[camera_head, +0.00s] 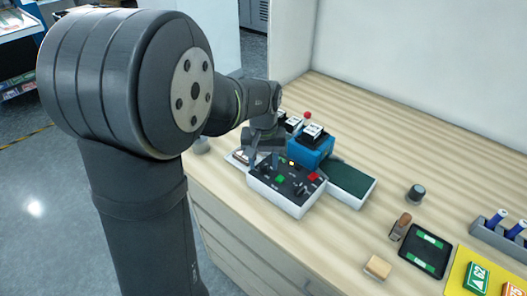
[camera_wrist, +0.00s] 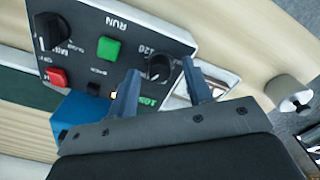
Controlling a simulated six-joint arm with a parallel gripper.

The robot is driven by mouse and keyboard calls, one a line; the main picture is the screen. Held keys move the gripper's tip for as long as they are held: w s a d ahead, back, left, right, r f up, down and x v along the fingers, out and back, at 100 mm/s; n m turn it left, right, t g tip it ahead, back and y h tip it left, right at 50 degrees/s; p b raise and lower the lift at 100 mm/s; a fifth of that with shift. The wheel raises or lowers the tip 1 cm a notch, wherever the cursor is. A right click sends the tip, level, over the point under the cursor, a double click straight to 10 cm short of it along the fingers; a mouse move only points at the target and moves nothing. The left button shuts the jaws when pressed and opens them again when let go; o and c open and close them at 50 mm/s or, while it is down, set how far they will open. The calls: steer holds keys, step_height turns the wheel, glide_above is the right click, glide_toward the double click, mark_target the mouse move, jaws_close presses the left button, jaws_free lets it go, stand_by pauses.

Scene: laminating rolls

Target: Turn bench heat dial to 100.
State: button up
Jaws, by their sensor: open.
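The control panel (camera_head: 274,200) is a white box with a dark top on the bench. In the wrist view its dark face (camera_wrist: 125,45) appears upside down. A black round dial (camera_wrist: 160,68), beside a "120" mark, lies between the fingertips of my gripper (camera_wrist: 160,67). My gripper is open, with one finger on each side of that dial. I cannot tell whether either finger touches it. A small lit green display (camera_wrist: 147,101) is partly hidden by a finger, and its reading is unclear. In the head view my gripper (camera_head: 264,160) is over the panel's far left part.
The panel also has a green button (camera_wrist: 108,48), a red button (camera_wrist: 57,77) and another black knob (camera_wrist: 50,30). A blue box (camera_head: 311,151) and a dark green pad (camera_head: 347,180) stand close behind. Bench on the right holds a black cylinder (camera_head: 416,194) and a black tray (camera_head: 425,250).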

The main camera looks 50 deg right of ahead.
mark_target(263, 165)
step_height(263, 165, up, 17)
steer(key=shift+r, duration=0.2)
steer(key=shift+f, duration=0.1)
stand_by(0.6)
step_height(263, 165, down, 17)
steer(key=shift+f, duration=0.15)
stand_by(0.5)
